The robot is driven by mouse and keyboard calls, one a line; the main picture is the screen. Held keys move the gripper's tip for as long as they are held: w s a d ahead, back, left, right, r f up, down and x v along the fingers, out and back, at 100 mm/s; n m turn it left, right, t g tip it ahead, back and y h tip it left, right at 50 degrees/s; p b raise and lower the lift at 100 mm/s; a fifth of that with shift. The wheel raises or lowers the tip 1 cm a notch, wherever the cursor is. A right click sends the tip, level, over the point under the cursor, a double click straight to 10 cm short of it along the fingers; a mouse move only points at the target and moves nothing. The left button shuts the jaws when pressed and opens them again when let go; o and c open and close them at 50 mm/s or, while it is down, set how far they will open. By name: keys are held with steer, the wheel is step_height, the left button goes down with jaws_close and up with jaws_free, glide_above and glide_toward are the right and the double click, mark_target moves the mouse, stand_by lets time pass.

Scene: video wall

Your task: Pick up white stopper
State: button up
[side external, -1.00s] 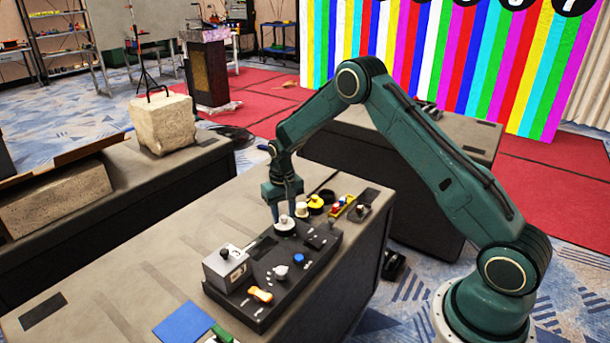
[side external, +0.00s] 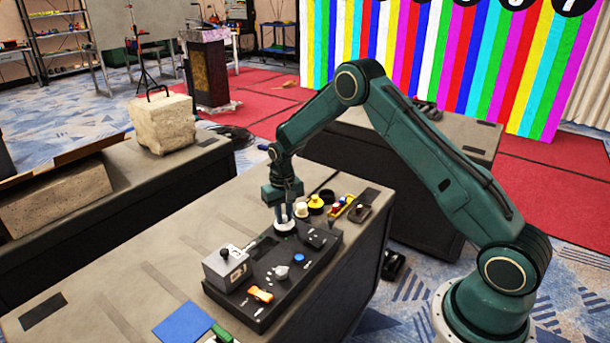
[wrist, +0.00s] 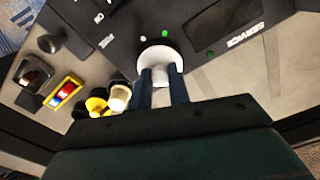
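A white stopper with an upright knob sits on a round white disc at the far end of the dark panel; it shows in the side external view (side external: 285,226) and the wrist view (wrist: 159,54). My gripper (side external: 285,215) points down over it, with one finger on each side of the knob. In the wrist view the two fingers (wrist: 161,74) straddle the white knob, and little or no gap shows. I cannot tell whether they press on it. The fingers hide part of the knob. The stopper still rests at the panel.
A cream cylinder (side external: 301,210) and a yellow piece with a dark top (side external: 316,205) stand just beyond the panel, close to my gripper. A yellow tray (side external: 341,208) lies beside them. A grey box (side external: 227,268) and a blue button (side external: 299,258) are on the panel.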

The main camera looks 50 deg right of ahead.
mark_target(284, 216)
steer(key=shift+r, duration=0.2)
steer(key=shift+r, duration=2.5)
